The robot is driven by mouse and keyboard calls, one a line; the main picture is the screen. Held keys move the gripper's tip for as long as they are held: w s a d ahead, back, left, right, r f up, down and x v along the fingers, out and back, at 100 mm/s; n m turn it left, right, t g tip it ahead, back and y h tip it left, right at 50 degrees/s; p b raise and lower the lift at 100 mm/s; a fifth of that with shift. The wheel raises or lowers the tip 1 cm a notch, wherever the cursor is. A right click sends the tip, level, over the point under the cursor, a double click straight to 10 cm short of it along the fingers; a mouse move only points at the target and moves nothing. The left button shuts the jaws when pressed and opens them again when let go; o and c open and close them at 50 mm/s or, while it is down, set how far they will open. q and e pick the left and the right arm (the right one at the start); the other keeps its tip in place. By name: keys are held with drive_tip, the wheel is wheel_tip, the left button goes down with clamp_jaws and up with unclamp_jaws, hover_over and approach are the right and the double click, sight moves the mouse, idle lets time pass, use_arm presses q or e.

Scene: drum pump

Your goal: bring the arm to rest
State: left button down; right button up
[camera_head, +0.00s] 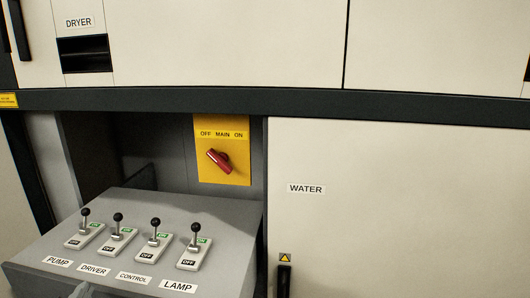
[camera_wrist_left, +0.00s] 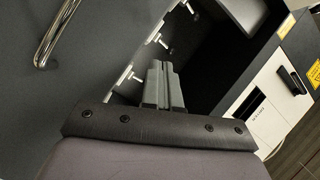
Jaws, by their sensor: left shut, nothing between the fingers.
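My left gripper (camera_wrist_left: 160,66) shows in the left wrist view with its two grey fingers together and nothing between them. It points toward the dark recess with the switch levers beside it. In the head view only a small grey piece of the left gripper (camera_head: 82,290) shows at the bottom edge, by the front of the switch panel (camera_head: 225,225). My right gripper is in neither view.
Levers labelled PUMP (camera_head: 85,228), DRIVER (camera_head: 120,234), CONTROL (camera_head: 154,240) and LAMP (camera_head: 194,248) stand on the panel. A red main switch (camera_head: 218,161) sits slanted on a yellow plate behind. A WATER door (camera_head: 400,220) is at right; a chrome handle (camera_wrist_left: 50,40) shows in the wrist view.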

use_arm(q)
drive_tip(key=s+d+f+n+g+h, duration=0.35)
drive_tip(key=s+d+f+g, duration=0.35)
drive_tip(key=s, duration=0.4)
drive_tip(key=s+d+f+n+g+h, duration=0.2)
drive_tip(key=s+d+f+n+g, duration=0.3)
drive_tip(key=s+f, duration=0.45)
drive_tip(key=w+d+f+m+t+h+p, duration=0.1)
drive_tip(key=w+d+f+m+t+h, duration=0.1)
drive_tip(key=w+f+t, duration=0.3)
drive_tip(key=shift+w+d+f+t+p, duration=0.3)
drive_tip(key=shift+d+f+t, duration=0.3)
drive_tip(key=shift+t, duration=0.2)
drive_tip(key=shift+r, duration=0.1)
idle(1.0)
